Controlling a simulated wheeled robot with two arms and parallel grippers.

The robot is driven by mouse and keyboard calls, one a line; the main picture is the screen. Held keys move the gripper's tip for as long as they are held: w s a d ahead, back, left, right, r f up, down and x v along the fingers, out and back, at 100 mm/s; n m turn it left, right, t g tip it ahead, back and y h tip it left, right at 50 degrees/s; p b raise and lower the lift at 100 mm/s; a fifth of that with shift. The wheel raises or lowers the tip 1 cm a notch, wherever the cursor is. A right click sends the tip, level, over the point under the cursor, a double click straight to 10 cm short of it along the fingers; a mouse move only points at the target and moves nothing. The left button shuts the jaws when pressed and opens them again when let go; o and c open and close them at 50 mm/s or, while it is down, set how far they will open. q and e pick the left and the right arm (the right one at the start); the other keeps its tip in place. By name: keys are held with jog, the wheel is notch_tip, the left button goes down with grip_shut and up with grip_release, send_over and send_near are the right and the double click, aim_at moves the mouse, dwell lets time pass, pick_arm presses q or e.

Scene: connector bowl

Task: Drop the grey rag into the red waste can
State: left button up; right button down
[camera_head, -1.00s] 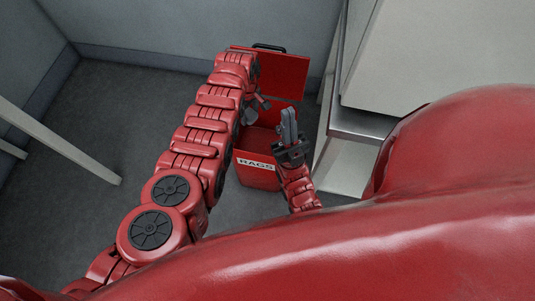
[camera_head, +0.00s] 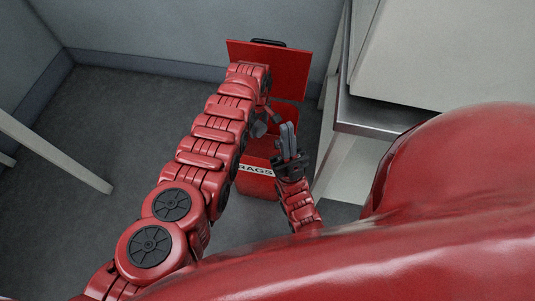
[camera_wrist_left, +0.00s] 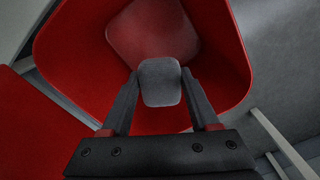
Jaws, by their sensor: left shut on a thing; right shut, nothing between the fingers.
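The red waste can (camera_head: 254,185) stands on the floor with a white label reading RAGS and its lid (camera_head: 290,66) tipped open at the back. My left gripper (camera_head: 267,119) is above the can's opening. In the left wrist view its fingers are shut on the grey rag (camera_wrist_left: 160,82), a small rounded lump, with the can's red rim (camera_wrist_left: 72,40) around it and the can's inside below. In the head view the rag (camera_head: 259,129) is small and partly hidden by my arm. My right gripper (camera_head: 288,140) is shut and empty, in front of the can's right side.
A metal-edged counter or cabinet (camera_head: 375,118) stands close to the right of the can. A wall is behind the can. A pale bar (camera_head: 55,152) crosses the left side above the grey floor.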

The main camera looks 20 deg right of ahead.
pick_arm(q)
jog(key=o, duration=1.4)
jog(key=shift+r, duration=0.1)
notch_tip(320, 180, up, 4)
jog(key=p, duration=0.3)
jog(key=shift+f, duration=0.2)
notch_tip(320, 180, up, 14)
jog(key=p, duration=0.2)
jog(key=shift+f, duration=0.15)
